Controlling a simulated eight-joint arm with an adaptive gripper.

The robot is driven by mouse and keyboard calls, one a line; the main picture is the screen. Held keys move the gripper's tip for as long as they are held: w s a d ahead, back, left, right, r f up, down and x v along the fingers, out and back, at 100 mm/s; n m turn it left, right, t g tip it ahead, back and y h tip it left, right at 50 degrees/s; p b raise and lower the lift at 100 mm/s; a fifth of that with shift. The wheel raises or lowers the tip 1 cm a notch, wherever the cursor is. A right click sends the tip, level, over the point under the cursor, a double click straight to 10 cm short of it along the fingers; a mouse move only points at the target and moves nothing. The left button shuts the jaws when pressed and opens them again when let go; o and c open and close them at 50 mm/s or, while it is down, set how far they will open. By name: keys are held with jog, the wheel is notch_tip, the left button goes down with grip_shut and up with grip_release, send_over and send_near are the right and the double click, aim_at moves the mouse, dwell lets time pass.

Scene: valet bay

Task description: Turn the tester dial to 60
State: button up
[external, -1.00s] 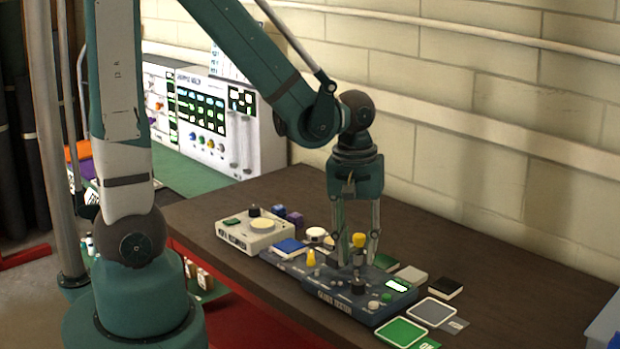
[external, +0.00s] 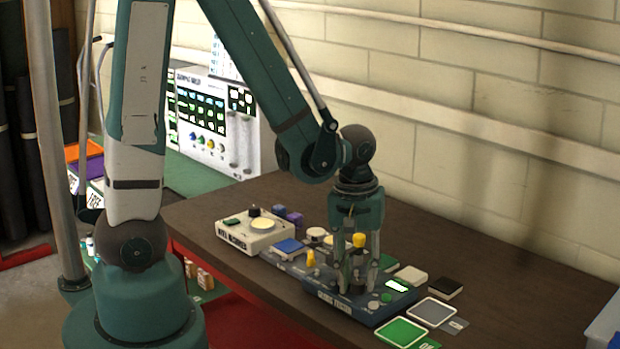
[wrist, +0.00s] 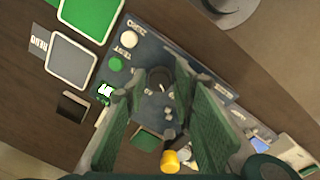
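The tester is a dark blue box (external: 330,297) on the bench, with small buttons, printed labels and a small lit display (external: 397,286). In the wrist view its panel (wrist: 145,48) carries a round black dial (wrist: 160,78), which shows between my fingertips. My gripper (external: 358,287) points straight down over the tester, with a finger on each side of the dial. The wrist view shows gaps between the dial and the fingers (wrist: 160,88), so my gripper looks open. The dial's pointer and setting are too small to read.
A yellow-topped part (external: 359,240) stands close behind my fingers. A cream device with a round dial (external: 251,236) is to the left. Green (external: 408,331) and grey (external: 431,311) pads lie to the right. The bench's right rear is clear.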

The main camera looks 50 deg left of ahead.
jog(key=shift+f, duration=0.2)
jog(key=c, duration=0.6)
jog(key=shift+m, duration=0.4)
jog(key=m+b, duration=0.2)
jog(key=m, duration=0.3)
jog(key=shift+a+b, duration=0.1)
jog(key=shift+b, duration=0.2)
jog(key=m+b, duration=0.1)
jog(key=m, duration=0.5)
jog(key=shift+g+b, duration=0.3)
